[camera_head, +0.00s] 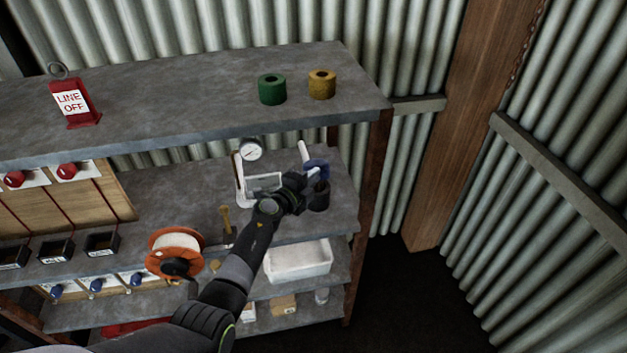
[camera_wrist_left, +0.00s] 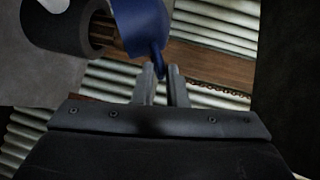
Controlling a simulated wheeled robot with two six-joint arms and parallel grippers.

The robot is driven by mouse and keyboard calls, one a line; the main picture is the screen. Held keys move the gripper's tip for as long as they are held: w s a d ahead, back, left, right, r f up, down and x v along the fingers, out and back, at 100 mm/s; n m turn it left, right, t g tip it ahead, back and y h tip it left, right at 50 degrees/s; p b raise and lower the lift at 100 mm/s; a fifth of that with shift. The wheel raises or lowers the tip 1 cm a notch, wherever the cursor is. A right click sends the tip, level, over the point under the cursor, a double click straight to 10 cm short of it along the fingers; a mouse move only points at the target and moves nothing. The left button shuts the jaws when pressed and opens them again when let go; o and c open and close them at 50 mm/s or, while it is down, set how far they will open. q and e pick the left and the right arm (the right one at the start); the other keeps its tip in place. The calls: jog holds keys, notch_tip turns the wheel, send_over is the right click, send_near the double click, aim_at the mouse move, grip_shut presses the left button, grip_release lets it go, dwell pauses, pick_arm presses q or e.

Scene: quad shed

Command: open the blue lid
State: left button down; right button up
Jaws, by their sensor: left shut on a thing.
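The blue lid (camera_head: 317,168) is above a black cylindrical container (camera_head: 319,198) on the middle shelf. In the left wrist view the lid (camera_wrist_left: 140,22) is tilted, and a brown patch shows between it and the container's dark end (camera_wrist_left: 98,30). A narrow blue tab hangs from the lid. My left gripper (camera_head: 308,179) reaches in from the lower left. In the left wrist view its fingertips (camera_wrist_left: 164,75) are shut on this tab. The gripper hides part of the container in the head view. My right gripper is not in view.
A white frame with a round gauge (camera_head: 250,150) stands close left of my gripper. An orange spool (camera_head: 175,253) and a white bin (camera_head: 298,261) are nearby. Green (camera_head: 272,89) and yellow (camera_head: 321,84) rolls sit on the top shelf above. A wooden post (camera_head: 455,125) stands to the right.

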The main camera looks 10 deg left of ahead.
pick_arm(q)
jog(key=shift+w+a+r+p, duration=0.2)
jog(key=shift+w+r+p, duration=0.1)
jog(key=shift+w+r, duration=0.4)
jog(key=shift+r, duration=0.1)
jog(key=c, duration=1.5)
grip_release()
jog(key=shift+s, duration=0.25)
jog(key=shift+p+v, duration=2.8)
jog(key=shift+v, duration=5.9)
